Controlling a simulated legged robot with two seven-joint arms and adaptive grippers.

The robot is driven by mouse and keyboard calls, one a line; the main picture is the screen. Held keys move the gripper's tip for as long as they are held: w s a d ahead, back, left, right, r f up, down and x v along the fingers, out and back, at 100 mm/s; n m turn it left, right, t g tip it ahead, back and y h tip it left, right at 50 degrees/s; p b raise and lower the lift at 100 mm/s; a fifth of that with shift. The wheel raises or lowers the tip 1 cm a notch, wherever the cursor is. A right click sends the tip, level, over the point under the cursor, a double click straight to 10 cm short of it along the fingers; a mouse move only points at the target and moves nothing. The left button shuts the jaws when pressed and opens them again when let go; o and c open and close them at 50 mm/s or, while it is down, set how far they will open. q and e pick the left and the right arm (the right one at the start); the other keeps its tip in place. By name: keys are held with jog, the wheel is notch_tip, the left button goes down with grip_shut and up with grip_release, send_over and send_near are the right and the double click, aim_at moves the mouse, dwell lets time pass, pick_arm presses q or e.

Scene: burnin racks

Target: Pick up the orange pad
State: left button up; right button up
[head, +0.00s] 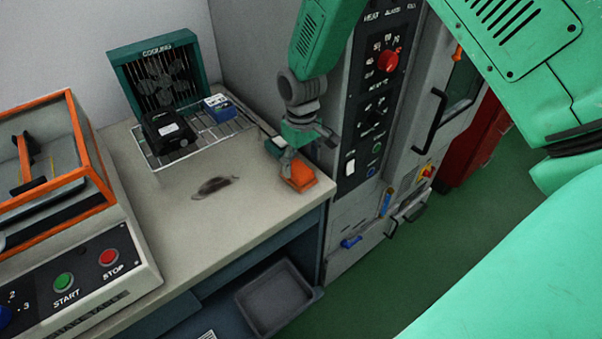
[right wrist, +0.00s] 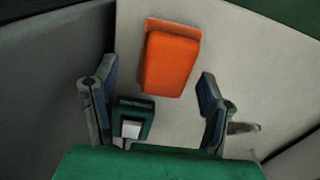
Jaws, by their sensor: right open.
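The orange pad (head: 299,175) lies on the worktop (head: 250,205) near its right front corner. In the right wrist view the orange pad (right wrist: 170,62) shows whole, just beyond the fingertips and between their lines. My right gripper (head: 293,158) points down above the pad and hides part of it in the head view. In the right wrist view its two fingers (right wrist: 154,88) stand wide apart with nothing held between them. A small green device with a white block (right wrist: 132,122) lies close to the pad, near the left finger. My left gripper is not in view.
A wire rack (head: 215,133) holds a black item (head: 168,135) and a blue box (head: 219,107) before a green cooling fan (head: 160,75). A dark smudge (head: 214,186) marks the worktop. A control panel cabinet (head: 372,90) stands close at right; a grey bin (head: 275,298) sits below.

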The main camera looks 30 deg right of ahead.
aim_at(298, 168)
jog(key=shift+f, duration=0.85)
jog(key=shift+a+f, duration=0.15)
jog(key=shift+f, duration=0.2)
jog(key=shift+w+a+f, duration=0.1)
jog(key=shift+a, duration=0.5)
jog(key=shift+d, duration=0.1)
jog(key=c, duration=1)
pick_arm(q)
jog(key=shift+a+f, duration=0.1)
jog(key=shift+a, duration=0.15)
pick_arm(e)
jog(key=shift+d, duration=0.4)
notch_tip(298, 168, up, 10)
jog(key=shift+a+f, duration=0.15)
jog(key=shift+f, duration=0.05)
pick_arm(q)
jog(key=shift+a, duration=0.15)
pick_arm(e)
jog(key=shift+r, duration=0.25)
jog(key=shift+c, duration=0.6)
